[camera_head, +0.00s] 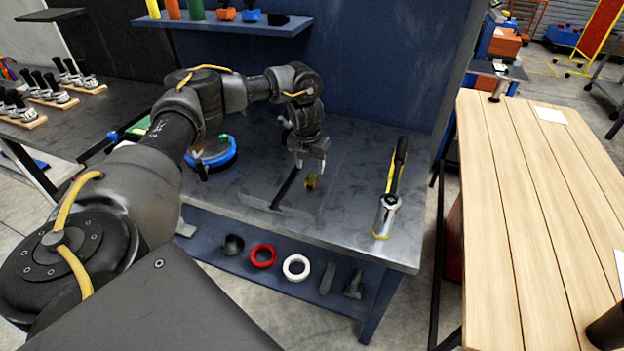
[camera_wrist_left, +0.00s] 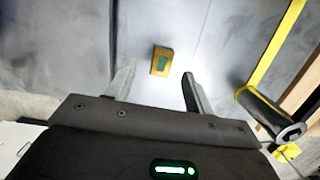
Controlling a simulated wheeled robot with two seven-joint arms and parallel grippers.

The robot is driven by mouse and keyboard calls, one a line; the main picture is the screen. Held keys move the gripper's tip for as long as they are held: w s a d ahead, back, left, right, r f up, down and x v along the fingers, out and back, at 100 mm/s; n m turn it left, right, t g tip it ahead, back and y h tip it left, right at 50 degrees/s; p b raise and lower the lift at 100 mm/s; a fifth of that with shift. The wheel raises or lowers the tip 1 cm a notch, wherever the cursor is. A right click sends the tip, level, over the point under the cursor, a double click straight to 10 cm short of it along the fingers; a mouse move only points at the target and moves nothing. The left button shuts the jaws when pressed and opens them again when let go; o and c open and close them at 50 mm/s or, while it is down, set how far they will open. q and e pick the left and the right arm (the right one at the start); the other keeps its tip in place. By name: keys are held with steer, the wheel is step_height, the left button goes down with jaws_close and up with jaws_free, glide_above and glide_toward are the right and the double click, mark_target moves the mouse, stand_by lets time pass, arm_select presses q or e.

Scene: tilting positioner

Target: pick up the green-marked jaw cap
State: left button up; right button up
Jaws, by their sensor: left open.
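The green-marked jaw cap (camera_head: 312,181) is a small yellow-orange block on the grey metal bench, near its middle. In the left wrist view the jaw cap (camera_wrist_left: 162,61) shows its green patch on top and lies ahead of the fingertips, between their lines. My left gripper (camera_head: 311,163) is open above the bench, just behind and above the cap in the head view. Its two fingers (camera_wrist_left: 155,85) are spread and empty in the wrist view, apart from the cap. My right gripper is not in view.
A silver tool with a yellow strap (camera_head: 387,215) lies right of the cap. A blue ring-shaped item (camera_head: 222,152) sits to the left. A blue wall stands behind, with a shelf (camera_head: 235,26) above. A lower shelf holds a red ring (camera_head: 263,255) and white ring (camera_head: 296,267).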

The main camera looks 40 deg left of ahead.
mark_target(312, 177)
arm_select(q)
steer(key=shift+s+d+f+p, duration=0.1)
steer(key=shift+s+p, duration=0.05)
steer(key=shift+p, duration=0.15)
step_height(312, 177, down, 2)
steer(key=shift+d+f+p, duration=0.15)
steer(key=shift+p, duration=0.85)
steer(key=f, duration=0.2)
steer(key=shift+w+f, duration=0.3)
steer(key=shift+f, duration=0.05)
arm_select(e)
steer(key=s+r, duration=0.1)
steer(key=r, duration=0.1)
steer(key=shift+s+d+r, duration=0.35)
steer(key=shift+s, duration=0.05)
arm_select(q)
steer(key=c, duration=1.1)
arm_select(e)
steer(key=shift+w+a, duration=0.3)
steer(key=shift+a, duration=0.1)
